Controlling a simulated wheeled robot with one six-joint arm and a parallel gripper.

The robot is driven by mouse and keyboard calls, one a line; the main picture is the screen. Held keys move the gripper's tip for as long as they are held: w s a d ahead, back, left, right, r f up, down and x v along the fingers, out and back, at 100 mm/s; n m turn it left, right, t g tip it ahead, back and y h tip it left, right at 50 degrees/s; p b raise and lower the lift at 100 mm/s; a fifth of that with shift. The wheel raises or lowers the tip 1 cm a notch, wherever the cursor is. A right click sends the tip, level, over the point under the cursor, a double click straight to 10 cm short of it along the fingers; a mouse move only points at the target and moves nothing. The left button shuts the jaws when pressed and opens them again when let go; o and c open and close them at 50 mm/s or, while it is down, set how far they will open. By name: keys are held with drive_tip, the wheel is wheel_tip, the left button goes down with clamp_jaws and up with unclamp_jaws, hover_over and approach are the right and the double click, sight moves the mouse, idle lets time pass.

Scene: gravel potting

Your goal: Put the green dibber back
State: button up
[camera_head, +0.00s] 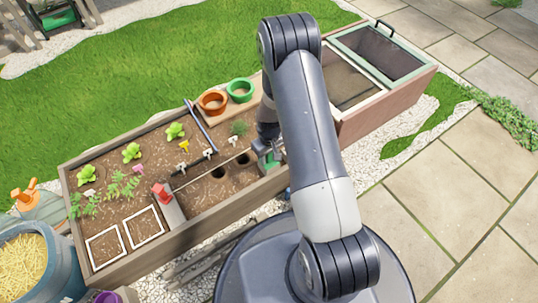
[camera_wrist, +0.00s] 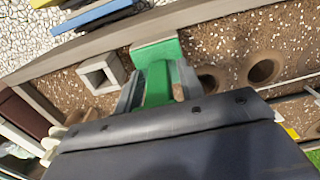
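The green dibber (camera_wrist: 158,85) sits between the two grey fingers of my gripper (camera_wrist: 158,92) in the wrist view. Its wide green end points away from the wrist, and the fingers look closed on its sides. In the head view a bit of the green dibber (camera_head: 271,161) shows beside my gripper (camera_head: 266,150), over the right part of the soil bed. Its lower end is hidden. A pale square holder with a hole (camera_wrist: 101,73) is left of the dibber in the wrist view, apart from it; the hole looks empty.
Dark holes (camera_wrist: 264,67) lie in the soil right of the dibber. The wooden planter (camera_head: 110,262) holds seedlings (camera_head: 132,151), white square frames (camera_head: 144,228) and a red-topped tool (camera_head: 162,192). Orange (camera_head: 212,101) and green pots (camera_head: 240,90) stand at its back edge.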

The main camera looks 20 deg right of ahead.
drive_tip(key=shift+o, duration=1.3)
drive_tip(key=shift+r, duration=0.1)
wheel_tip(320, 180, up, 12)
drive_tip(key=p, duration=0.5)
drive_tip(key=shift+r, duration=0.1)
